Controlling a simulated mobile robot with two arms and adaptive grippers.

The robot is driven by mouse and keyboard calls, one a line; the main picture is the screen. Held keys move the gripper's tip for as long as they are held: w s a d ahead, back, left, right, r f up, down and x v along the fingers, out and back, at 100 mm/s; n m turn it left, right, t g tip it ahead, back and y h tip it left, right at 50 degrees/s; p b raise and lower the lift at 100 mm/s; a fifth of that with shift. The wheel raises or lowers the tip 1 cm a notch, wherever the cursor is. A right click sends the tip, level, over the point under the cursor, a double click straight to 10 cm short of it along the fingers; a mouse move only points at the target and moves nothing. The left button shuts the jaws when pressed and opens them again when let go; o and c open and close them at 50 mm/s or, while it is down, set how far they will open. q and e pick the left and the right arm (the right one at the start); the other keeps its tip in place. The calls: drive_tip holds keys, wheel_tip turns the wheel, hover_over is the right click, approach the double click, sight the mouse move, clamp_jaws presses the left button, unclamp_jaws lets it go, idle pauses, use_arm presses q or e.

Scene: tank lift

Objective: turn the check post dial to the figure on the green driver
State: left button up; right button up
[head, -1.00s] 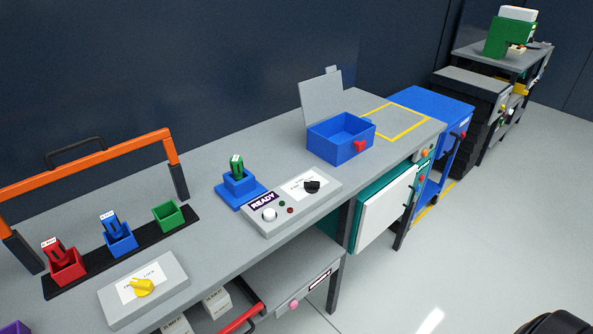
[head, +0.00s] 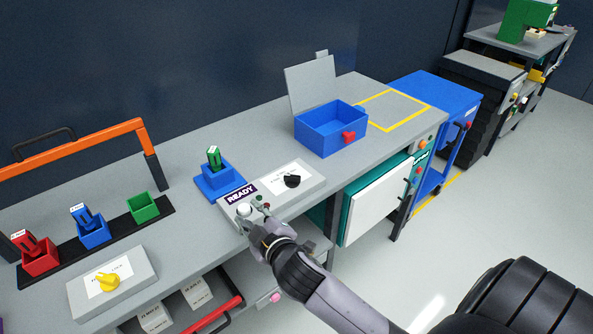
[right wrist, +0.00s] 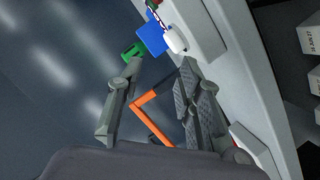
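The check post (head: 268,192) is a light grey box with a READY label, a white button (head: 244,209), small lamps and a black dial (head: 292,181) on a white plate. The dial's figures are too small to read. The green driver (head: 213,155) stands in a blue holder (head: 219,180) behind the post; no figure on it is legible. My right gripper (head: 256,221) is at the post's front left, close to the white button. In the right wrist view its fingers (right wrist: 155,92) are spread and empty, with the green driver (right wrist: 132,50) beyond. My left gripper is not in view.
Left are a black strip with a red, a blue and a green holder (head: 143,207), an orange handle frame (head: 80,145) and a grey box with a yellow knob (head: 108,281). An open blue box (head: 330,131) stands right of the post. Bench between them is clear.

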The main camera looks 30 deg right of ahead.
drive_tip(key=w+a+r+n+y, duration=0.4)
drive_tip(key=a+r+n+y, duration=0.45)
drive_tip(key=n, duration=0.35)
drive_tip(key=w+a+r+n+y, duration=0.4)
drive_tip(key=a+r+n+y, duration=0.45)
drive_tip(key=n, duration=0.45)
drive_tip(key=n+g+h, duration=1.2)
drive_tip(key=g+h, duration=0.3)
drive_tip(key=h, duration=0.1)
hover_over(298, 176)
drive_tip(key=f, duration=0.1)
wheel_tip(298, 176, down, 18)
drive_tip(key=p, duration=0.3)
drive_tip(key=shift+r+p, duration=0.25)
drive_tip(key=shift+p, duration=0.15)
